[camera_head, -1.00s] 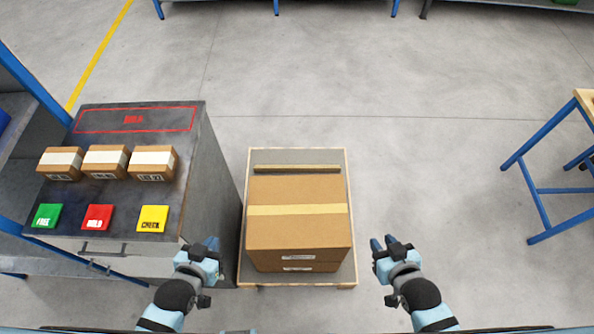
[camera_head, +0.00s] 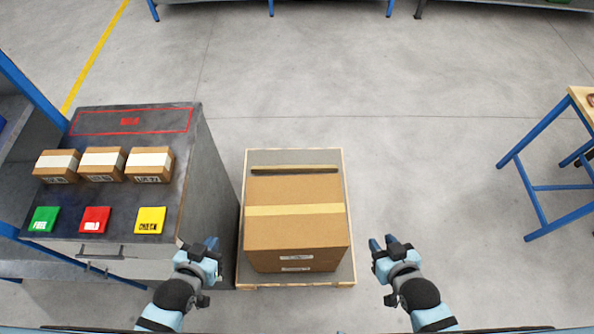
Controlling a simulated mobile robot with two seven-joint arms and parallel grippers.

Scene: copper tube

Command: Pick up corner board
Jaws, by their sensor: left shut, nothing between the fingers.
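A long thin brown strip, which looks like the corner board (camera_head: 294,169), lies across the far end of the pallet (camera_head: 262,157), behind a large taped cardboard box (camera_head: 295,228). My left gripper (camera_head: 209,245) is shut and empty, in front of the dark cabinet's right side and left of the pallet. My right gripper (camera_head: 383,243) is right of the pallet over open floor, with nothing visible in it; its finger gap is too small to judge. Both are well short of the strip and touch nothing that I can see.
A dark cabinet (camera_head: 190,140) on the left bears several small boxes (camera_head: 102,163) and green, red and yellow cards (camera_head: 95,220). A blue-legged table (camera_head: 530,200) stands at the right. The floor (camera_head: 430,160) between pallet and table is clear.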

